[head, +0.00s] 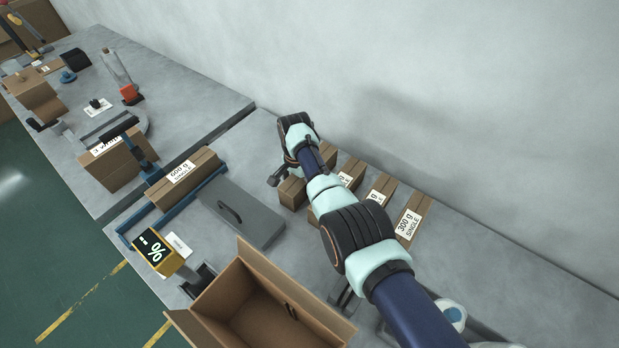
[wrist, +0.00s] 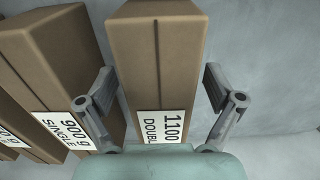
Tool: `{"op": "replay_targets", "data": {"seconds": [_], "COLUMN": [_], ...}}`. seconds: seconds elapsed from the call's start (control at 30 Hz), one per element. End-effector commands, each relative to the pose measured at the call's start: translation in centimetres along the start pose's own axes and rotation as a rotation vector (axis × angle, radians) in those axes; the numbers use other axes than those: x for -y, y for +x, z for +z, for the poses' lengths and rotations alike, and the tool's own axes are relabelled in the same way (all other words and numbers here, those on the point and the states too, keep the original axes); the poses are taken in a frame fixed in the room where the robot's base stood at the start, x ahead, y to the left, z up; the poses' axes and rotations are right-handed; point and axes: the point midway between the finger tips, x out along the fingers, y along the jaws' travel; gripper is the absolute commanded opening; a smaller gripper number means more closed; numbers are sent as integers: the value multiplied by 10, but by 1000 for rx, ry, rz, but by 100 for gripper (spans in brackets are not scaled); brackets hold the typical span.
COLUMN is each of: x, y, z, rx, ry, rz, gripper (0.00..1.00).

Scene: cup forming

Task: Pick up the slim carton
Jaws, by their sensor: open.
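My gripper (wrist: 160,88) is open, with one finger on each side of a tall, narrow brown carton (wrist: 155,55) labelled 1100 DOUBLE. The right finger stands clear of the carton; the left finger is in the gap beside it, close to its side. In the head view this carton (head: 291,193) appears to be at the left end of a row, partly under my gripper (head: 275,178). The labels do not say which carton is the slim one.
A 900 g SINGLE carton (wrist: 50,60) stands close on the left in the wrist view. A 300 g SINGLE carton (head: 413,217) ends the row. A 600 g carton (head: 184,176) lies by a blue frame (head: 140,214). An open box (head: 225,290) stands in front.

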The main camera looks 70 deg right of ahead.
Motion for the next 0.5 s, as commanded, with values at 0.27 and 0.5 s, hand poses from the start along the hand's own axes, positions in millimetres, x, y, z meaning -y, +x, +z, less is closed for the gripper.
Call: {"op": "replay_targets", "data": {"seconds": [0.27,0.5], "x": [0,0], "y": [-1,-1], "z": [0,0], "rx": [0,0], "ry": [0,0], "rz": [0,0], "gripper": [65,25]}}
